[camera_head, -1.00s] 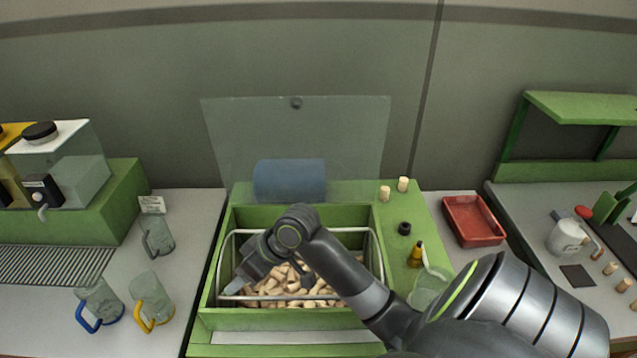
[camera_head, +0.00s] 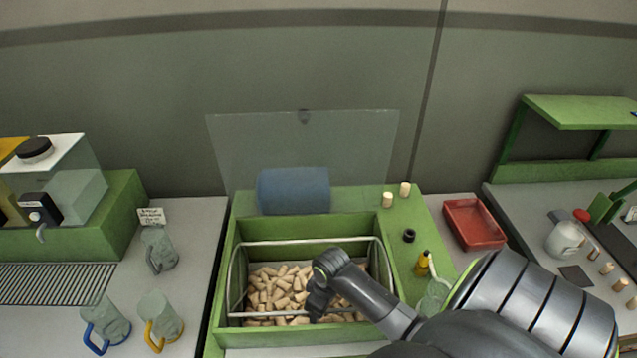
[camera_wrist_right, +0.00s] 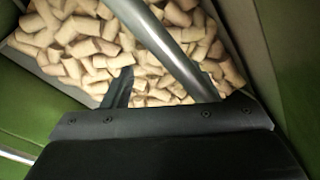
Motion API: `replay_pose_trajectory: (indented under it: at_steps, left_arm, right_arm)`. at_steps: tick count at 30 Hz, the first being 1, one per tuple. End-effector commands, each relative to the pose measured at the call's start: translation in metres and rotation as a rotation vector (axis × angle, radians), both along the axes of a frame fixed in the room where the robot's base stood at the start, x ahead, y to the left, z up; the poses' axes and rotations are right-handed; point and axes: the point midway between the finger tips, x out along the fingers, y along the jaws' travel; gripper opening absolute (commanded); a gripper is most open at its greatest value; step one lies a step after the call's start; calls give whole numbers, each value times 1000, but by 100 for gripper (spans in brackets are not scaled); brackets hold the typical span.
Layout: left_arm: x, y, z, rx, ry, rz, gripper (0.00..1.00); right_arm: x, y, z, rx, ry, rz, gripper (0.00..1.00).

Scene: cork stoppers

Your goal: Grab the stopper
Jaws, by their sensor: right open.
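Many pale cork stoppers (camera_head: 275,287) lie heaped in the green bin (camera_head: 309,228) at the middle of the head view. The heap also fills the top of the right wrist view (camera_wrist_right: 85,45). My right gripper (camera_head: 315,308) points down over the right half of the heap; the arm hides some stoppers. In the right wrist view its two dark fingers (camera_wrist_right: 163,92) are apart, with stoppers visible past their tips and none clearly held. My left gripper is not in view.
A metal rail (camera_head: 300,242) frames the bin opening; its bar (camera_wrist_right: 165,45) crosses close to my fingers. A clear raised lid (camera_head: 300,140) and blue cylinder (camera_head: 293,190) are behind.

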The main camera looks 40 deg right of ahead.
Motion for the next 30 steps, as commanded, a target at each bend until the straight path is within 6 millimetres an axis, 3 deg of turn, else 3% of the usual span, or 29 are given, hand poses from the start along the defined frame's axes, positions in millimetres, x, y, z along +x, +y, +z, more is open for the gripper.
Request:
replay_pose_trajectory:
  at_steps: [7,13,24,30]
  left_arm:
    - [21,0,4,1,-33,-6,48]
    - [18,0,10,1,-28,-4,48]
    - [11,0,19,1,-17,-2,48]
    - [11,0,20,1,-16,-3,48]
  right_arm:
    - [2,1,-17,0,-1,0,53]
    - [5,0,-27,0,0,0,53]
    - [11,-1,-63,0,-1,-1,53]
    - [12,-1,-69,-1,-2,1,53]
